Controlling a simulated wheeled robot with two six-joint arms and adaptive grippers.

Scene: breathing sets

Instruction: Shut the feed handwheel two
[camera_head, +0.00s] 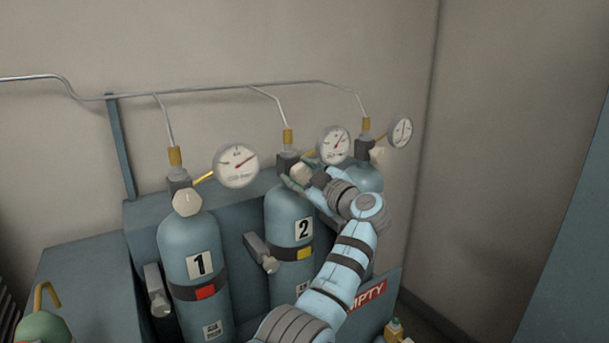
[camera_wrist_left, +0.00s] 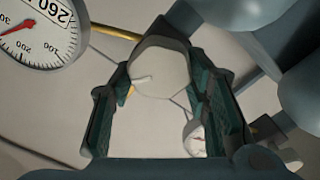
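Cylinder 2 (camera_head: 284,213) is a blue-grey bottle with a black "2" label and a yellow tag, in the middle of the rack. Its handwheel (camera_head: 300,173) is a pale faceted knob on the front of the dark valve at its top. My left gripper (camera_head: 301,174) is at this knob with its green-padded fingers apart, one on either side of it. In the left wrist view the handwheel (camera_wrist_left: 160,67) sits between the fingertips; I cannot tell whether they touch it. The gauge of cylinder 2 (camera_head: 333,145) is just behind. My right gripper is not in view.
Cylinder 1 (camera_head: 189,246), with its own handwheel (camera_head: 187,203) and gauge (camera_head: 236,165), stands to the left. A third cylinder (camera_head: 366,177) with a gauge (camera_head: 400,131) is partly behind my arm. A thin pipe (camera_head: 220,88) runs along the wall. An "EMPTY" sign (camera_head: 368,295) is low right.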

